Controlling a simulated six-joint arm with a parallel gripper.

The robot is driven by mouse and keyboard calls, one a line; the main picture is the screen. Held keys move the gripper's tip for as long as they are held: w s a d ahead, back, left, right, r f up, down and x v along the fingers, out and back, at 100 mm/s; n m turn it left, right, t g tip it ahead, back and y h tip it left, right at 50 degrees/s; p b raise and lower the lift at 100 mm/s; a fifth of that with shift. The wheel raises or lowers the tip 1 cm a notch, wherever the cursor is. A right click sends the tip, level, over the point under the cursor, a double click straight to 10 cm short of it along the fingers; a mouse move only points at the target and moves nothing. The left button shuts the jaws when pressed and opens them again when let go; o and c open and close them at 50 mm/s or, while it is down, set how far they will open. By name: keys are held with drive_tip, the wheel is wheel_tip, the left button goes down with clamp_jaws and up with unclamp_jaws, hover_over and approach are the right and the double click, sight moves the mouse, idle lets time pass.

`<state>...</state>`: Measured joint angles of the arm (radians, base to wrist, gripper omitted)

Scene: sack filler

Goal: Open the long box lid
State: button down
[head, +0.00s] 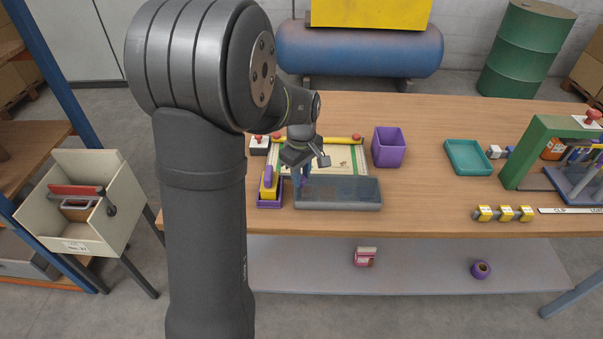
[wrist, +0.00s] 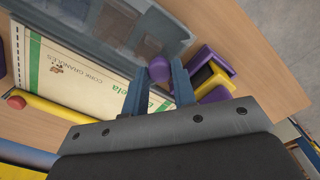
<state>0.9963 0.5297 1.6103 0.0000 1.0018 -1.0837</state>
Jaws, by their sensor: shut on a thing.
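The long box (head: 340,206) is grey and low, with a see-through lid (head: 345,188), and sits near the front edge of the table. The box also shows at the top of the wrist view (wrist: 110,25). The lid appears to lie over the box; I cannot tell whether it is raised at all. A purple knob (wrist: 158,68) is at the lid's end. My gripper (head: 304,182) points down at the box's left end. In the wrist view its two fingers (wrist: 158,76) are shut on the purple knob.
A purple tray with a yellow and purple tool (head: 268,185) stands close left of the box. A paper sack (head: 345,157) lies behind it, with a yellow bar (head: 335,140) across. A purple bin (head: 388,148) and teal tray (head: 467,156) stand right.

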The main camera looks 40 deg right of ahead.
hover_over(375, 188)
idle(0.5)
drive_tip(key=c, duration=1.2)
unclamp_jaws()
drive_tip(key=shift+o, duration=0.2)
wheel_tip(375, 188, up, 18)
drive_tip(key=shift+f, duration=0.25)
drive_tip(key=shift+f, duration=0.1)
